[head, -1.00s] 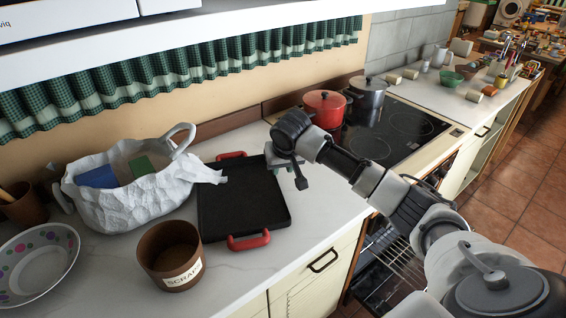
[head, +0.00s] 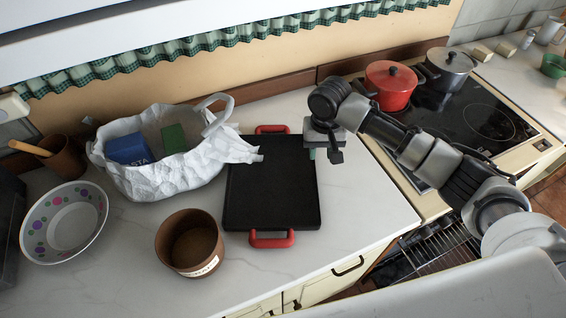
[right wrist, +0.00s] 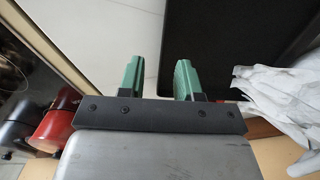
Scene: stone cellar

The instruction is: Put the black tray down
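The black tray (head: 272,190) with red handles lies flat on the white countertop, beside the white crumpled bag. It also shows at the upper right of the right wrist view (right wrist: 230,40). My right gripper (head: 322,155) is at the tray's far right corner, just beyond its right edge. In the right wrist view its two green fingers (right wrist: 158,68) stand apart with nothing between them. Whether a finger touches the tray's edge I cannot tell. My left gripper is not in view.
The white bag (head: 165,178) holding boxes touches or nearly touches the tray's left side. A brown scraps pot (head: 172,258) and a dotted bowl (head: 42,240) stand at left. Counter right of the tray is clear.

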